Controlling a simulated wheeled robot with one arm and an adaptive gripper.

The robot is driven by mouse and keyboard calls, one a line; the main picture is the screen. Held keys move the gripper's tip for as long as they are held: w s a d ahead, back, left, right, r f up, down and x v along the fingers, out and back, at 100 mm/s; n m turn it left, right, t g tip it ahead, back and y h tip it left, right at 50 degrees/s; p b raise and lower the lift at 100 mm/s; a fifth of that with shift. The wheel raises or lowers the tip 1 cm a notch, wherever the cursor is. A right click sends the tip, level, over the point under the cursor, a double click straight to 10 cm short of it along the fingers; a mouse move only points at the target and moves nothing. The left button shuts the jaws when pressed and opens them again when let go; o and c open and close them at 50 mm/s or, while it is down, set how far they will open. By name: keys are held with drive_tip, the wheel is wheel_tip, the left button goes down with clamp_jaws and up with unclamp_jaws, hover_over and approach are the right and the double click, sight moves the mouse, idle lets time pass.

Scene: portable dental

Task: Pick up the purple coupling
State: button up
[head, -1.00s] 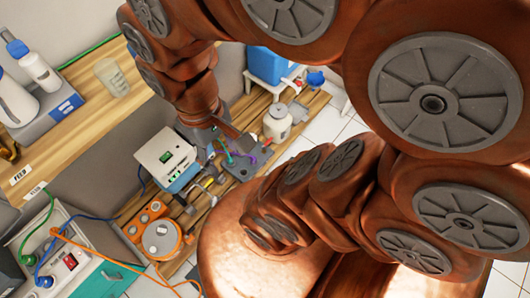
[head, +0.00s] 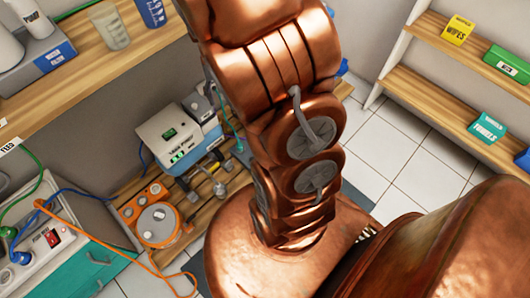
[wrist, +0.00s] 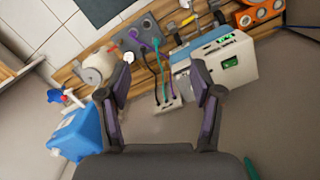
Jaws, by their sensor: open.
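In the wrist view, a purple piece (wrist: 155,43), which looks like the purple coupling, shows by the dark plate (wrist: 125,45), on a purple line. Black, green and purple lines run from there to a small white block (wrist: 168,106). My gripper (wrist: 160,80) is open and empty, its two fingers spread apart. The white block appears between the fingers, and the purple piece lies beyond the fingertips.
A white and blue pump box (head: 180,135) stands on the wooden shelf, close to the right finger in the wrist view. A white jar (wrist: 98,67) and a blue container (wrist: 78,132) are at the left there. An orange reel (head: 157,222) sits further along.

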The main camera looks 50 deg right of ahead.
drive_tip(key=w+d+f+m+b, duration=0.1)
drive_tip(key=d+f+b, duration=0.4)
drive_tip(key=f, duration=1.1)
drive_tip(key=w+d+f+m+b, duration=0.1)
drive_tip(key=d+f+b, duration=0.5)
drive_tip(key=f, duration=1.1)
drive_tip(key=w+d+f+m+t+b, duration=0.1)
drive_tip(key=d+f+m+b, duration=0.2)
drive_tip(key=f, duration=1.3)
drive_tip(key=shift+w+d+f+b, duration=0.15)
drive_tip(key=shift+d+b, duration=0.45)
drive_tip(key=shift+d, duration=0.6)
drive_tip(key=shift+d+f+b, duration=0.2)
drive_tip(key=shift+d+b, duration=0.4)
drive_tip(key=shift+d, duration=0.6)
drive_tip(key=shift+d+f+b, duration=0.1)
drive_tip(key=shift+f+b, duration=0.45)
drive_tip(key=shift+f, duration=1.3)
drive_tip(key=f+b, duration=0.1)
drive_tip(key=f, duration=0.1)
drive_tip(key=f+b, duration=0.1)
drive_tip(key=f, duration=0.1)
drive_tip(key=shift+d+b, duration=0.3)
drive_tip(key=shift+d, duration=0.05)
drive_tip(key=shift+f+b, duration=0.3)
drive_tip(key=shift+f, duration=0.3)
drive_tip(key=shift+c, duration=0.3)
clamp_jaws()
